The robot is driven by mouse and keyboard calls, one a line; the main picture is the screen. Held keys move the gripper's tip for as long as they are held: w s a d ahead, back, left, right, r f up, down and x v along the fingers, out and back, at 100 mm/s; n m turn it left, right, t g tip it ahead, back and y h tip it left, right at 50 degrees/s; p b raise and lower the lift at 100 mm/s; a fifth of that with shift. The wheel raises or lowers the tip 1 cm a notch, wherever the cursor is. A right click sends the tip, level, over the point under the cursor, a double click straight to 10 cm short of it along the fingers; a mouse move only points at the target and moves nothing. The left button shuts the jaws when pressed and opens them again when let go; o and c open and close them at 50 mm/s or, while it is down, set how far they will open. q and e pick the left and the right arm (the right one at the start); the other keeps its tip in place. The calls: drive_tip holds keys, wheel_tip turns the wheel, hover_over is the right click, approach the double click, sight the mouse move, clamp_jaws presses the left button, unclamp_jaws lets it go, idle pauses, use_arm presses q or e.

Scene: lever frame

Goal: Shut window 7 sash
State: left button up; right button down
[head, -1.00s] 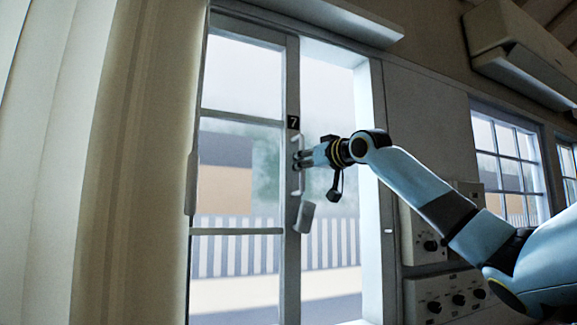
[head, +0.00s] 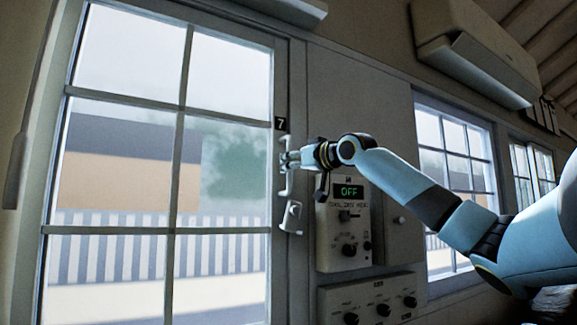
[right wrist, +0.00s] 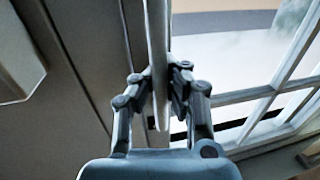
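Window 7 sash (head: 180,165) is a large paned frame at the left of the head view, with a black "7" plate (head: 281,124) on its right stile. That stile now stands against the right jamb, with no open gap showing between them. A pale vertical pull handle (head: 286,183) is on the stile. My right gripper (head: 287,160) is at this handle. In the right wrist view the fingers (right wrist: 160,88) are closed on both sides of the handle bar (right wrist: 157,60). A small latch lever (head: 291,216) is below the handle. My left gripper is not in view.
A control box (head: 343,225) with a green "OFF" display and knobs is on the wall right of the sash. A lower knob panel (head: 368,302) sits beneath it. An air conditioner (head: 470,55) hangs high on the right, above another window (head: 455,175).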

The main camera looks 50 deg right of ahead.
drive_tip(key=shift+f, duration=0.25)
drive_tip(key=c, duration=1.9)
unclamp_jaws()
drive_tip(key=shift+s+d, duration=0.1)
drive_tip(key=o, duration=0.6)
drive_tip(key=shift+s+d+r, duration=0.15)
drive_tip(key=shift+s+d, duration=0.1)
drive_tip(key=shift+s, duration=0.1)
drive_tip(key=shift+w+a, duration=0.15)
drive_tip(key=shift+r, duration=0.15)
approach(279, 133)
drive_tip(key=w, duration=0.5)
drive_tip(key=shift+d+r, duration=0.15)
drive_tip(key=shift+d, duration=0.1)
